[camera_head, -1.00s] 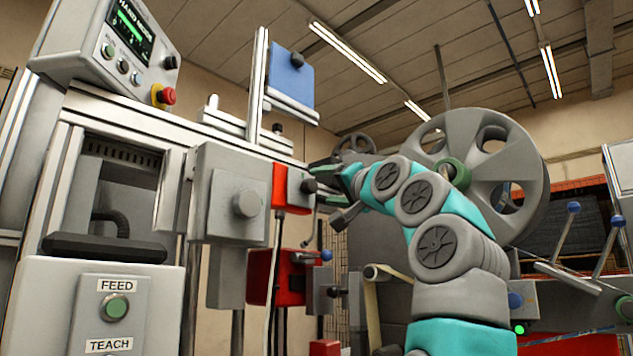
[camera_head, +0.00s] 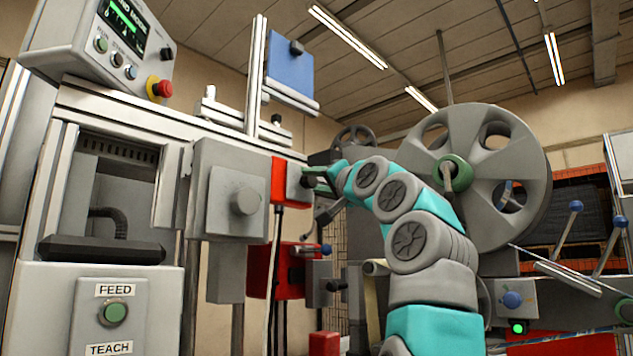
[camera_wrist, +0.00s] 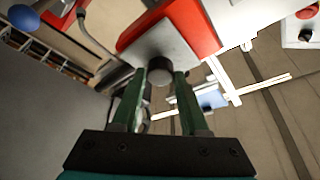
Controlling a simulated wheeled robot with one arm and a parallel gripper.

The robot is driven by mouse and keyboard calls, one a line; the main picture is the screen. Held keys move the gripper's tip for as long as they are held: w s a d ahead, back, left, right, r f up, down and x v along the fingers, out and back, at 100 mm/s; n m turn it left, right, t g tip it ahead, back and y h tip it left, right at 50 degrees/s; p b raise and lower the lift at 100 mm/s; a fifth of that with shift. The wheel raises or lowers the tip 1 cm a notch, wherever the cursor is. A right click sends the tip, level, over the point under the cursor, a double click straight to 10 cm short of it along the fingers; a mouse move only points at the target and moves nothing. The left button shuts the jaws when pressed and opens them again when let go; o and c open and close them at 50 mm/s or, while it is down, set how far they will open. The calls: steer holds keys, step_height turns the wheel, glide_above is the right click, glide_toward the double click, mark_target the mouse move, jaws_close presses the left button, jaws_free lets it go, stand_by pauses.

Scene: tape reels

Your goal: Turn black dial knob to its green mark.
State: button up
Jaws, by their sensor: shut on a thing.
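The black dial knob (camera_wrist: 160,72) sits on a grey plate (camera_wrist: 172,45) on the front of a red housing. It lies between the two green fingertips of my gripper (camera_wrist: 160,82), which is shut on it. In the head view, my gripper (camera_head: 318,178) reaches in from the right to the grey plate (camera_head: 292,183), and the fingers largely hide the knob. I cannot make out the green mark or the knob's pointer in either view.
A large grey reel (camera_head: 490,150) stands behind my arm. A control panel (camera_head: 122,50) is at the upper left.

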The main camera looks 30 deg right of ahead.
jaws_close()
steer(key=shift+n+y, duration=0.4)
steer(key=shift+n, duration=0.4)
steer(key=n+y, duration=0.1)
steer(key=n, duration=0.1)
steer(key=n+y+p, duration=0.1)
steer(key=n, duration=0.1)
steer(key=shift+w+d+n+t+p, duration=0.1)
steer(key=shift+w+n+t+p, duration=0.1)
steer(key=shift+n+t+p, duration=0.1)
steer(key=n+y+p, duration=0.1)
steer(key=n+y, duration=0.1)
steer(key=n, duration=0.1)
steer(key=shift+d, duration=0.15)
steer(key=shift+s+n+g+y+p, duration=0.15)
steer(key=shift+n+y+p, duration=0.35)
steer(key=shift+n, duration=0.5)
steer(key=shift+w+n+g+y+p, duration=0.1)
steer(key=shift+n+g+y+p, duration=0.25)
steer(key=shift+n, duration=0.65)
steer(key=shift+f+n+y, duration=0.1)
steer(key=shift+n+y, duration=0.15)
steer(key=shift+n, duration=0.05)
steer(key=o, duration=0.8)
jaws_free()
